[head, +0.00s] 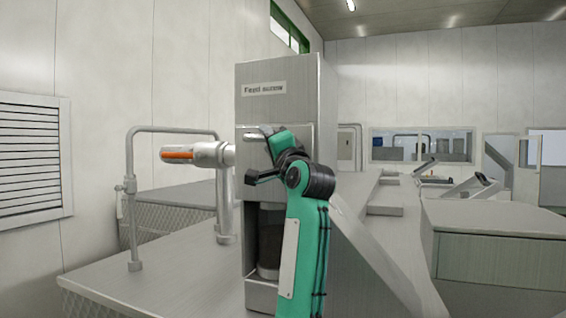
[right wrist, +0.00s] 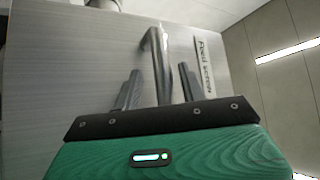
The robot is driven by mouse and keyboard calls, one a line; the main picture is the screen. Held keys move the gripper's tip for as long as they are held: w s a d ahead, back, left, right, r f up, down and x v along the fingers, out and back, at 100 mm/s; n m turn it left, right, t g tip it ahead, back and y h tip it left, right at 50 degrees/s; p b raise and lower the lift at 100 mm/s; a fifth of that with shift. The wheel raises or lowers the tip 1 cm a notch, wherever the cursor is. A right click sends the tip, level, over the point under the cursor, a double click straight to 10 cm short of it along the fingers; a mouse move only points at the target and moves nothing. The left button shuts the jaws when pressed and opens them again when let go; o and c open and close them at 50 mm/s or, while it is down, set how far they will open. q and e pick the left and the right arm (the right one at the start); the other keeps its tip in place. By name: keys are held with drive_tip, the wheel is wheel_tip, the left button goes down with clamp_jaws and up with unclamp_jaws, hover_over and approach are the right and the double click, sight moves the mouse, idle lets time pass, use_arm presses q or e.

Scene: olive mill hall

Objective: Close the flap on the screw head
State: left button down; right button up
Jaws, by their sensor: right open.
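The screw head is a tall metal housing (head: 278,85) labelled "Feed screw" in the head view. Its flap (head: 248,153) is a flat metal panel on the front, with a bar handle (head: 255,136) near its top edge. My right gripper (head: 269,141) is at the handle, its fingertips largely hidden by my own wrist. In the right wrist view, the open right gripper (right wrist: 159,88) has the bent bar handle (right wrist: 158,50) between its two fingers. I cannot tell whether either finger touches it, or how far the flap stands open. My left gripper is out of view.
Below the flap, the housing has a recess with a dark cylinder (head: 268,240). Left of it, a pipe (head: 225,205) carries a pale, orange-marked fitting (head: 200,154), near a metal rail (head: 131,200). A sloping metal chute (head: 370,255) lies right of my arm.

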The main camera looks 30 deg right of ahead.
drive_tip(key=b+v, duration=0.5)
drive_tip(key=v, duration=0.7)
drive_tip(key=shift+a+r+b, duration=0.2)
drive_tip(key=shift+a+b, duration=0.05)
drive_tip(key=shift+b, duration=0.15)
